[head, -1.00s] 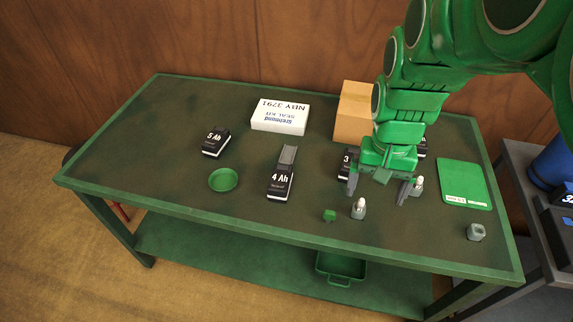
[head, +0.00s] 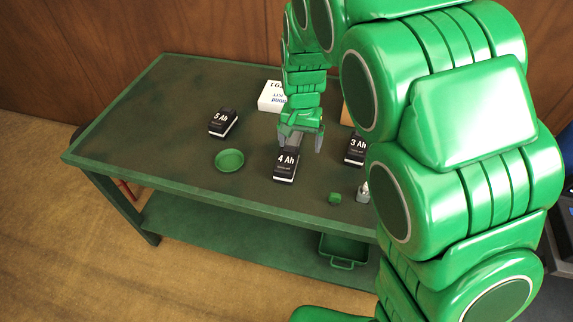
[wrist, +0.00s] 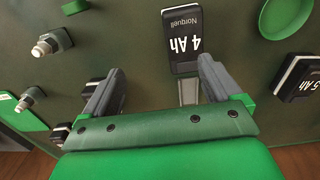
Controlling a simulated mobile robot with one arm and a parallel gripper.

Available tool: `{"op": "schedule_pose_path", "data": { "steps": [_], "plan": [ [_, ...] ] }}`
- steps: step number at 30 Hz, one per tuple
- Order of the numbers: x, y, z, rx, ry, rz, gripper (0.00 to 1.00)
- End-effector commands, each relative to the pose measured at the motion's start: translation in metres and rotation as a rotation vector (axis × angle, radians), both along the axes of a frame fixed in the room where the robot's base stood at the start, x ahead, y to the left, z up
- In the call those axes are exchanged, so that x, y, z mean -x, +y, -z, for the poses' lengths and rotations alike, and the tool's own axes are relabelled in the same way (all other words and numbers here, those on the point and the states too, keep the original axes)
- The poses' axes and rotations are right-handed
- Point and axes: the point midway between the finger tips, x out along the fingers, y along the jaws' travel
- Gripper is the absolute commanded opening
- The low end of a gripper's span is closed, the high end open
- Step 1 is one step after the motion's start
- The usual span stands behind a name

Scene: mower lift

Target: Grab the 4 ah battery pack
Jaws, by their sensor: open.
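The 4 Ah battery pack (head: 286,166) is a black block with white lettering lying on the green table. In the wrist view the 4 Ah pack (wrist: 183,42) lies ahead of the fingers, with a grey strip-like part extending from it toward my gripper. My gripper (head: 303,140) is over the table, just behind the 4 Ah pack in the head view. Its two grey fingers are spread and empty, and the wrist view shows the open gap (wrist: 158,88) between them. The pack is nearer the right finger there and not between the tips.
The 5 Ah pack (head: 223,122) and a green round dish (head: 229,160) lie to the left. The 3 Ah pack (head: 356,148), a green cube (head: 334,198) and a small bottle (head: 363,192) are to the right. A white box (head: 271,96) stands behind. The table's left end is clear.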

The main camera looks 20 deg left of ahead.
Motion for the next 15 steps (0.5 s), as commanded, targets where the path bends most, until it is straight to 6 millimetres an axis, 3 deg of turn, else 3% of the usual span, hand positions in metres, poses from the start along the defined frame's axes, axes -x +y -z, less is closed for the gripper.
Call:
{"op": "schedule_pose_path", "data": {
  "steps": [6, 15],
  "plan": [
    [-0.006, 0.029, 0.021, -0.005, -0.004, -0.01, 0.92],
    [-0.008, 0.034, 0.042, -0.007, -0.006, -0.01, 0.92]
  ]
}}
